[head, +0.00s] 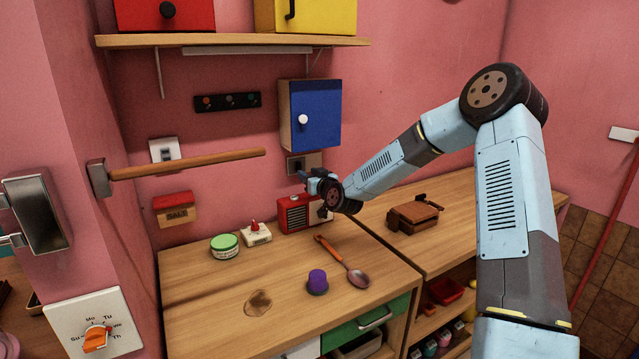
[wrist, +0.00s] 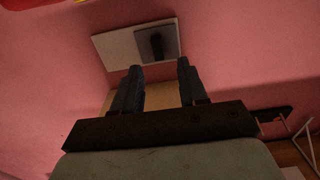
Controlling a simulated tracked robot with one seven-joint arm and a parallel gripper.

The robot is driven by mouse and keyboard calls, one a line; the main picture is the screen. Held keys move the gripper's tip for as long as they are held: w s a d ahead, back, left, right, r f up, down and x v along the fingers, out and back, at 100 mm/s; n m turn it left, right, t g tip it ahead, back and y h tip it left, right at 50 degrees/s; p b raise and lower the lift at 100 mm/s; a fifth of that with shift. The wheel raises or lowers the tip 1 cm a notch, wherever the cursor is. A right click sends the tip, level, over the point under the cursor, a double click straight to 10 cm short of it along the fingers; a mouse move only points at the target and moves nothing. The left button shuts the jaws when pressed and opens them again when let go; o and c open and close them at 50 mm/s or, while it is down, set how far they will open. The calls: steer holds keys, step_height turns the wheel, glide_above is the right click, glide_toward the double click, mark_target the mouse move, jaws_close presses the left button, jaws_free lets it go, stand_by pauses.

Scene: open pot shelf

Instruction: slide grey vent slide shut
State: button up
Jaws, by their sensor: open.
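The grey vent slide (wrist: 168,32) is a dark grey square with a darker upright knob (wrist: 157,45), on the right part of a pale plate (wrist: 115,47) on the pink wall. In the head view the vent plate (head: 312,158) is under the blue cabinet, partly hidden by my arm's end. My gripper (wrist: 159,66) is open and empty, its two fingers pointing at the wall just below the knob in the wrist view. I cannot tell whether a finger touches the knob. In the head view my gripper (head: 303,176) is small and close to the plate.
A blue cabinet (head: 316,115) hangs just above the plate. A red radio (head: 295,213) stands on the counter just below my gripper. A purple-topped cup (head: 317,282) and a spoon (head: 345,262) lie nearer on the counter.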

steer(key=v, duration=0.7)
steer(key=shift+s, duration=0.15)
steer(key=shift+d, duration=0.1)
steer(key=s+d+r+m+g+h, duration=0.1)
steer(key=s+d+r+g+h, duration=0.1)
steer(key=s, duration=1.3)
steer(key=s+d+r+m+g+h, duration=0.2)
steer(key=s+d+r+g, duration=0.3)
steer(key=s, duration=1.1)
steer(key=s+d+r+m+g+h, duration=0.2)
steer(key=s+d+r, duration=0.4)
steer(key=s, duration=1)
steer(key=d+g+h, duration=0.1)
steer(key=d, duration=0.2)
steer(key=shift+s+r+g+h, duration=0.2)
steer(key=shift+g+h, duration=0.1)
steer(key=shift+g, duration=0.1)
